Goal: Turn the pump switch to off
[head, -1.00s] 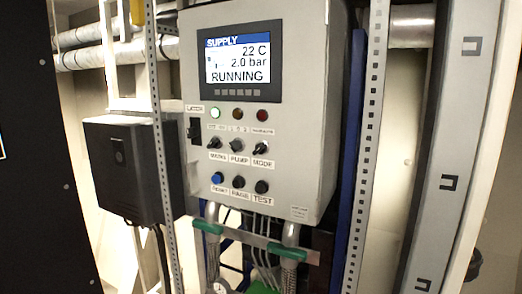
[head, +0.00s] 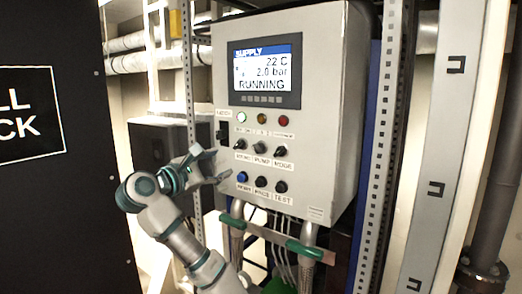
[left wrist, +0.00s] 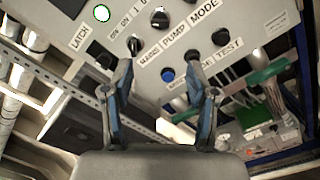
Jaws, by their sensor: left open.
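The pump switch (head: 261,147) is a small black rotary knob, the middle of a row of three on the grey control box. I cannot surely tell which way its pointer faces. It also shows near the top of the left wrist view (left wrist: 159,18), above its PUMP label. The screen (head: 265,70) reads SUPPLY, 22 C, 2.0 bar, RUNNING. My left gripper (head: 221,166) is open and empty, left of and below the knob row, apart from the pump switch. Its spread fingers show in the left wrist view (left wrist: 163,82). My right gripper is not in view.
The mains knob (head: 240,144) and mode knob (head: 281,150) flank the pump switch closely. A blue button (head: 242,177) and two black buttons sit below. A latch switch (head: 222,132) is at left. Perforated uprights (head: 378,150) and a black panel (head: 50,220) bound the space.

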